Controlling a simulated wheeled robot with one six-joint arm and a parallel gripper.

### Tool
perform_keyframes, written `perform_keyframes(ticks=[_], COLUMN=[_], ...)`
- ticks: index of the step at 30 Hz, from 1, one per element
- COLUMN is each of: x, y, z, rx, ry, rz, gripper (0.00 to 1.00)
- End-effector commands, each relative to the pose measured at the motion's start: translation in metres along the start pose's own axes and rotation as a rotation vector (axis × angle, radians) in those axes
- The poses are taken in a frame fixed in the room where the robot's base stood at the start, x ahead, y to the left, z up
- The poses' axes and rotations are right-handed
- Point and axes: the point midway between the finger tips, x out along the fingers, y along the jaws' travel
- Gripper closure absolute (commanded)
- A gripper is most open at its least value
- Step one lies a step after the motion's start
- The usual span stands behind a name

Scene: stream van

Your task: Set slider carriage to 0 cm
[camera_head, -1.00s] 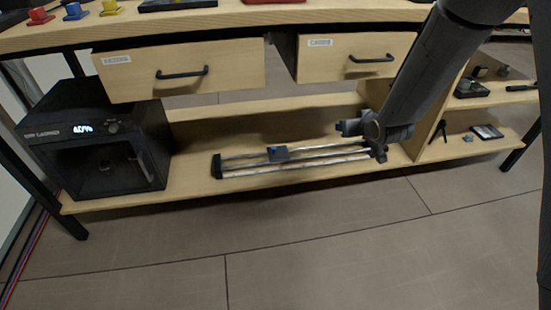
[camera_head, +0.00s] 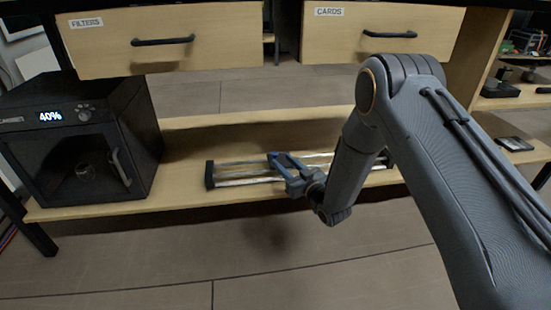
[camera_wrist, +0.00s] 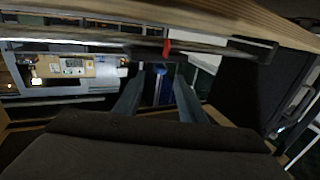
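The slider (camera_head: 240,173) lies on the lower shelf, its parallel rails running left to right with a black end block (camera_head: 209,175) at the left. My gripper (camera_head: 282,166) is over the middle of the rails, where it largely hides the carriage. In the wrist view, the two grey-blue fingers of my gripper (camera_wrist: 160,82) stand apart and look open. A dark blue part, apparently the carriage (camera_wrist: 163,92), shows between them; I cannot tell whether they touch it. A red mark (camera_wrist: 167,48) shows by the rail, just beyond the fingertips.
A black cabinet (camera_head: 75,150) reading 40% stands left of the slider. The FILTERS drawer (camera_head: 110,50) and CARDS drawer (camera_head: 340,45) hang above. Bare shelf (camera_head: 185,205) lies in front of the slider. Small gear sits on the right shelves.

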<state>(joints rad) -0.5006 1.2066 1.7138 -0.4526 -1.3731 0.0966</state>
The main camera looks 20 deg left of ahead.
Motion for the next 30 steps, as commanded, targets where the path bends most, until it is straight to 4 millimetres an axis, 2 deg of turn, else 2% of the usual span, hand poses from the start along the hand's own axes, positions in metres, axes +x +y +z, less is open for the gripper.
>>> perform_keyframes(ticks=[6, 12, 17, 24, 26, 30], x=[0.035, 0.059, 0.067, 0.068, 0.068, 0.068], y=[0.000, 0.000, 0.000, 0.000, 0.000, 0.000], z=[0.002, 0.001, 0.000, -0.001, -0.001, -0.001], rx=[-0.002, -0.001, -0.001, -0.001, -0.001, -0.001], ry=[0.001, 0.001, -0.001, -0.001, -0.002, -0.002], rz=[-0.001, -0.001, 0.000, 0.001, 0.001, 0.001], gripper=[0.63, 0.63, 0.63, 0.63, 0.71, 0.95])
